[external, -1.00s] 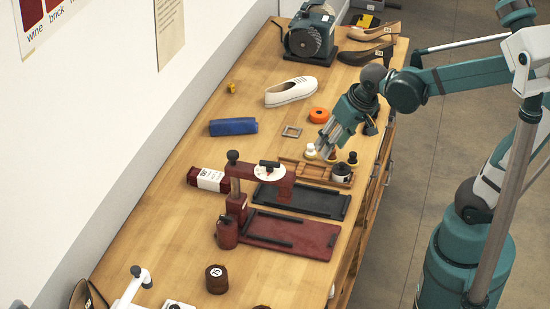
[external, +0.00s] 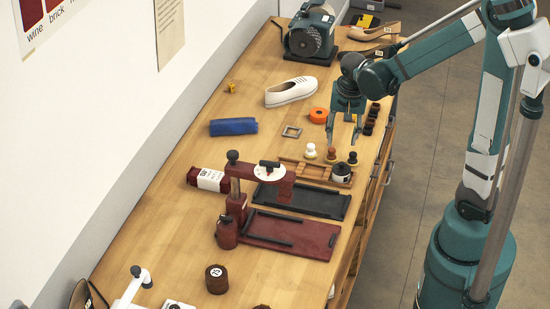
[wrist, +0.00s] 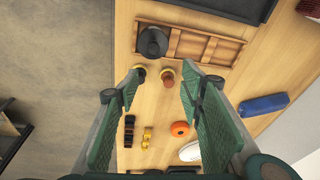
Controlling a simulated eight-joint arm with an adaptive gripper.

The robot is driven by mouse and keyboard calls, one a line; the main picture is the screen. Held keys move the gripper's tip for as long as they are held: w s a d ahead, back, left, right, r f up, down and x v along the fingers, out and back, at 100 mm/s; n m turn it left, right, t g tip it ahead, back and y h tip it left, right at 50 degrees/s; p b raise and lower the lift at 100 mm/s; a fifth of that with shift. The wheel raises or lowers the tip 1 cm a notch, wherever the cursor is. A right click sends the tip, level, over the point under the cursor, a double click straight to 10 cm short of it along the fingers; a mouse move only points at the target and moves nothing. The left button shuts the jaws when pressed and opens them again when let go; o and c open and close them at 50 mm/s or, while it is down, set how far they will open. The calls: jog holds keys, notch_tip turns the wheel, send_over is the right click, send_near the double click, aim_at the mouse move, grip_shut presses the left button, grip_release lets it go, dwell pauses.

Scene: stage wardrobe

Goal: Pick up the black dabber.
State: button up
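The black dabber (external: 352,158) stands upright in the external view, rightmost of a row of three small dabbers beside the wooden tray. It also shows in the wrist view (wrist: 140,70), close to the left fingertip. The brown dabber (external: 331,154) stands in the middle, and the white dabber (external: 310,151) is on the left. In the wrist view the brown dabber (wrist: 167,74) lies between the fingertips. My gripper (external: 342,142) is open and empty, pointing down behind the row. In the wrist view my gripper (wrist: 160,80) has its fingers spread wide.
The wooden tray (external: 312,172) holds a dark jar (external: 341,172) in front of the dabbers. A red press (external: 240,195) stands further forward.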

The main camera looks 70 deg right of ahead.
aim_at(351, 153)
jog(key=s+d+f+m, duration=0.1)
jog(key=d+f, duration=0.1)
jog(key=d+f+m+g, duration=0.1)
jog(key=d+f, duration=0.1)
jog(key=d, duration=0.1)
jog(key=s+d+f+m, duration=0.1)
jog(key=d+m, duration=0.1)
jog(key=shift+s+d+f, duration=0.35)
jog(key=shift+f, duration=0.05)
jog(key=shift+d+f, duration=0.1)
jog(key=shift+f, duration=1.15)
jog(key=shift+f, duration=0.15)
jog(key=shift+d+f, duration=0.15)
jog(key=shift+f, duration=1.1)
jog(key=shift+d+f, duration=0.1)
jog(key=shift+f, duration=1.1)
jog(key=c, duration=0.8)
